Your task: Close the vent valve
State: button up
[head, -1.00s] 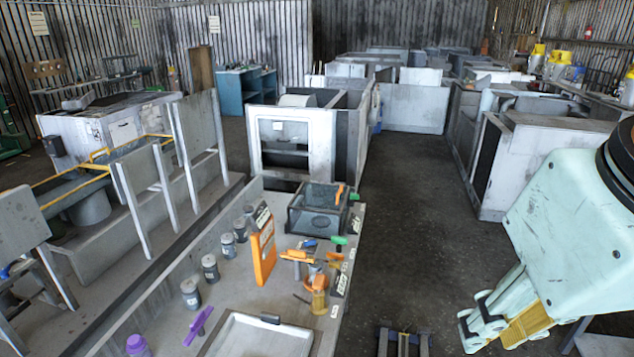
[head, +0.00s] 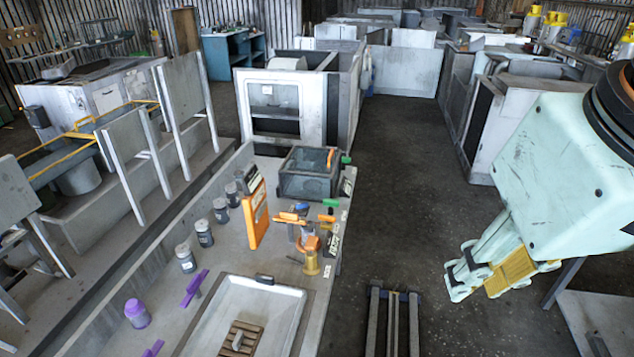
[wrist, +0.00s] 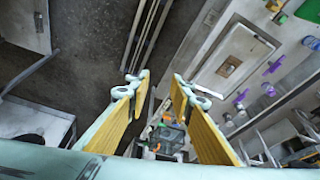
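My gripper (head: 470,278) hangs over the dark floor, right of the workbench, apart from everything. In the wrist view its yellow-padded fingers (wrist: 160,82) stand apart with nothing between the tips. Several coloured valve-like handles are on the bench, and I cannot tell which is the vent valve. A purple handle (head: 194,287) stands left of the tray and also shows in the wrist view (wrist: 268,90).
A rail (head: 393,325) runs along the floor.

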jog(key=w+a+r+n+g+p, duration=0.1)
jog(key=w+r+n, duration=0.25)
jog(key=w, duration=1.45)
jog(key=n+g+p, duration=0.3)
jog(key=n+p, duration=0.1)
jog(key=n, duration=0.6)
send_over(327, 218)
notch_tip(327, 218, down, 33)
jog(key=shift+w+f, duration=0.1)
jog(key=shift+w, duration=0.25)
jog(key=shift+f, duration=0.1)
jog(key=shift+f, duration=6.75)
